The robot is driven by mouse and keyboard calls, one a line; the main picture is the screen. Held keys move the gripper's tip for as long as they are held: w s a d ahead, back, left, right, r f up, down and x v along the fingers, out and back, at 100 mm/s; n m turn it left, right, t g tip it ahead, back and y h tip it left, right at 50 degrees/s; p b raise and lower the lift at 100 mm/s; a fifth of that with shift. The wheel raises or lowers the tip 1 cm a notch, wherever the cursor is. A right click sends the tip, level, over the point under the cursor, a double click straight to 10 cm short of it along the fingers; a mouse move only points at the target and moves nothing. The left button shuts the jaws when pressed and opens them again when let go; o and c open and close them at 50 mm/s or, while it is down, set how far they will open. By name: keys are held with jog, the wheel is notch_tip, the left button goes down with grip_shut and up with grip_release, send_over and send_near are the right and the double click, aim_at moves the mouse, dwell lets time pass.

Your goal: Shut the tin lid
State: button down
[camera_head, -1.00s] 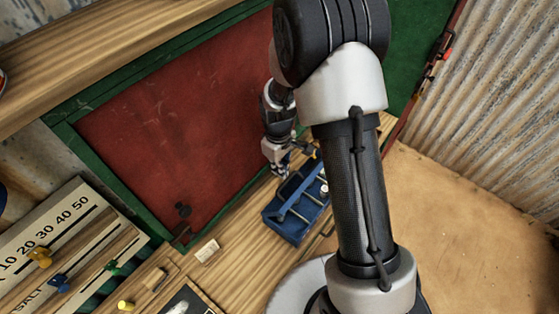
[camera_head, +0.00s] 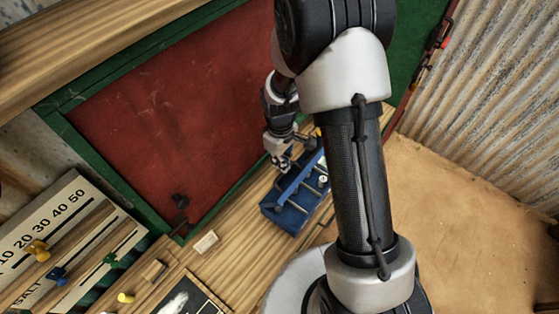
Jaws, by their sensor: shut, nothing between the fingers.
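The blue tin (camera_head: 289,219) stands on the wooden counter, left of my arm's thick dark link. Its top shows an open inside with several pale rods or dividers. A long, lighter blue strip runs along it, and I cannot tell for sure whether this is the lid's edge. My gripper (camera_head: 282,163) is shut and empty, pointing down at the far left edge of the tin. I cannot tell whether the fingertips touch the tin. My arm hides part of the tin's right side.
A red panel in a green frame (camera_head: 170,120) rises close behind the gripper. A small pale tag (camera_head: 205,243) lies on the counter left of the tin. A numbered scale board (camera_head: 60,215) with coloured pegs stands at far left. A wooden shelf (camera_head: 110,40) hangs above.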

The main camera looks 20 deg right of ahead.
aim_at(293, 179)
jog(key=shift+s+d, duration=0.1)
jog(key=shift+s+d+f+b, duration=0.35)
jog(key=shift+s+d, duration=0.25)
jog(key=shift+s, duration=0.2)
jog(key=shift+s+d+f+b, duration=0.2)
jog(key=shift+s+d+b, duration=0.3)
jog(key=shift+s, duration=0.25)
jog(key=shift+s+d+f+b, duration=0.85)
jog(key=shift+s+f+b, duration=0.2)
jog(key=shift+s+f, duration=0.2)
jog(key=shift+s+d+f+b, duration=0.85)
jog(key=shift+s+f+b, duration=0.15)
jog(key=shift+s+f, duration=0.15)
jog(key=shift+s+d+f+b, duration=0.85)
jog(key=shift+s+f+b, duration=0.25)
jog(key=shift+f, duration=0.2)
